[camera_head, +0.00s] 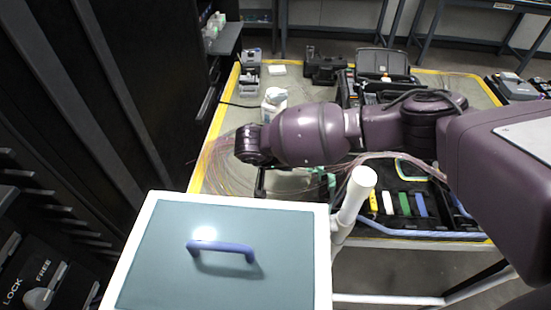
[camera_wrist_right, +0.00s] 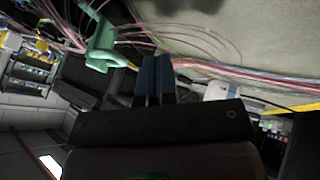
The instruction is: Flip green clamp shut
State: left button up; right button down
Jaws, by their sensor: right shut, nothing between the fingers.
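The green clamp (camera_wrist_right: 101,48) shows in the right wrist view at upper left, with a narrow arm rising from a rounded body. Thin pink and pale fibres run past it. I cannot tell clearly whether it is open or shut. In the head view, a small green part (camera_head: 322,172) shows just below my right arm, mostly hidden. My right gripper (camera_wrist_right: 153,66) has its two dark blue fingertips together with nothing between them. They are to the right of the clamp in that view and look apart from it. My left gripper is not in view.
In the head view, a bundle of fibres (camera_head: 222,165) spreads at the yellow-edged table's left side. A dark tray (camera_head: 408,222) with coloured tools lies right of centre. A white bottle (camera_head: 272,98) stands behind my arm. A teal lid (camera_head: 165,255) with a blue handle is in front.

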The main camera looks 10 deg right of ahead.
aim_at(315, 171)
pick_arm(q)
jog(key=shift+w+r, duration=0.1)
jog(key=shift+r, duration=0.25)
pick_arm(e)
jog(key=shift+s+d+r, duration=0.1)
jog(key=shift+s+d, duration=0.05)
jog(key=shift+d, duration=0.6)
jog(key=shift+s+d+r, duration=0.1)
jog(key=shift+s+d, duration=0.05)
jog(key=shift+d, duration=0.6)
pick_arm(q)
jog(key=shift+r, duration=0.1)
pick_arm(e)
jog(key=shift+r+p, duration=0.1)
jog(key=shift+p, duration=0.45)
jog(key=shift+s+d+r+y, duration=0.1)
jog(key=shift+s+d+y, duration=0.1)
jog(key=shift+y, duration=0.2)
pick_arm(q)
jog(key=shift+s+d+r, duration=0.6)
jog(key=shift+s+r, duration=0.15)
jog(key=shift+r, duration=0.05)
pick_arm(e)
jog(key=shift+w, duration=0.15)
